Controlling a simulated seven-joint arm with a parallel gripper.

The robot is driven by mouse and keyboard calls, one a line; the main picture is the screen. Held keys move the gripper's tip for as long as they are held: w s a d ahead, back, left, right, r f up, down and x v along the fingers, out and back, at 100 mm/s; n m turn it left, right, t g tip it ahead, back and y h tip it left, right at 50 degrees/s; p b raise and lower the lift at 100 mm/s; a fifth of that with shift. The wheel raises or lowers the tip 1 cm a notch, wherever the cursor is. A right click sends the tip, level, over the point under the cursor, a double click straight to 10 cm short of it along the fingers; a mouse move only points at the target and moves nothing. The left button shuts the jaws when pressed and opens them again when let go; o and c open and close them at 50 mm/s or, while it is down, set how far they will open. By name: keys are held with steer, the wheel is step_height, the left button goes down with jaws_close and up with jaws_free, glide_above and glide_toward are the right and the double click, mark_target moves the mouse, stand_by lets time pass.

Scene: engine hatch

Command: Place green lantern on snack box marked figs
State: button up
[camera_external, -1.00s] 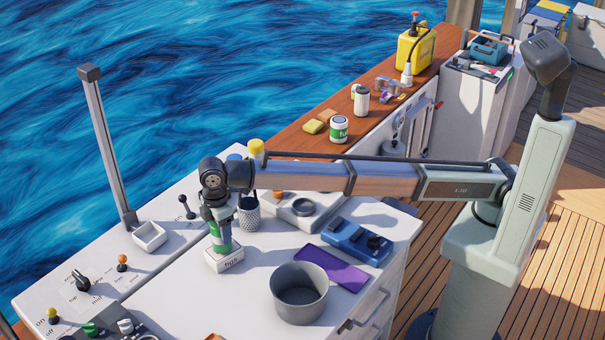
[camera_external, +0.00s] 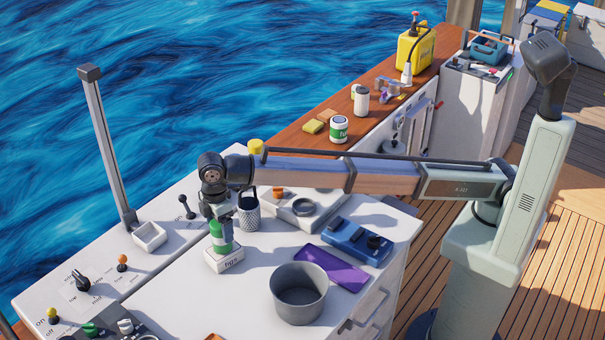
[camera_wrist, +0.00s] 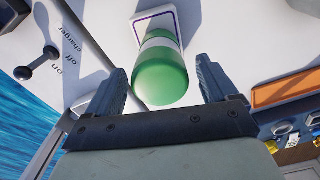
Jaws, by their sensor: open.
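The green lantern (camera_external: 221,236) stands upright on the white snack box marked figs (camera_external: 225,261) on the white counter. In the wrist view the lantern (camera_wrist: 160,72) shows its rounded green end and a pale band, with the edge of the box (camera_wrist: 155,17) beyond it. My gripper (camera_external: 218,216) is directly above the lantern. In the wrist view its two fingers (camera_wrist: 168,88) are spread apart on either side of the lantern's near end, with visible gaps, so it is open and not holding it.
A grey pot (camera_external: 299,292), a purple cloth-like sheet (camera_external: 332,268) and a blue device (camera_external: 357,240) lie to the right. A mesh cup (camera_external: 249,213) stands close behind my gripper. A white tray (camera_external: 149,236) and a tall post (camera_external: 108,150) are at the left.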

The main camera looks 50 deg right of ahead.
step_height(320, 180, up, 10)
steer(key=shift+r, duration=0.25)
steer(key=shift+o, duration=0.5)
